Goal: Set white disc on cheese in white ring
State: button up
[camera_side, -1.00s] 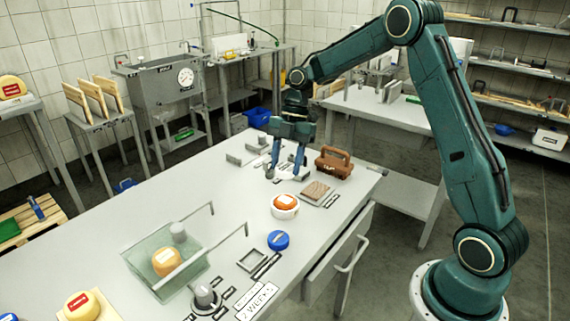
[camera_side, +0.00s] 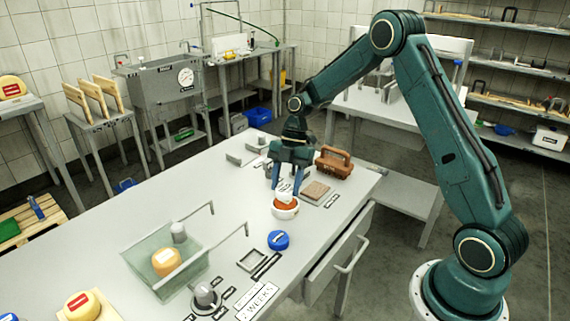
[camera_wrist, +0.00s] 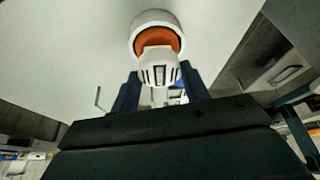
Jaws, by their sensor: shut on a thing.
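The orange cheese (camera_side: 284,205) sits in the white ring (camera_side: 285,213) on the table, right of the table's middle. My gripper (camera_side: 287,190) is right above them, pointing down. In the wrist view my gripper (camera_wrist: 160,85) is shut on the white disc (camera_wrist: 158,68), a white piece with dark slots on its near side. Beyond it the orange cheese (camera_wrist: 157,38) shows inside the white ring (camera_wrist: 158,19). The disc overlaps the cheese in this view, and I cannot tell whether they touch. In the side view the fingers mostly hide the disc.
A blue disc (camera_side: 278,240) lies in front of the ring. A glass tank (camera_side: 196,281) with a yellow cheese (camera_side: 166,262) is at the front left.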

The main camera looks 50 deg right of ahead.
jog(key=shift+f, duration=0.7)
jog(key=shift+f, duration=0.15)
jog(key=o, duration=1)
jog(key=v, duration=1.2)
jog(key=shift+r, duration=0.25)
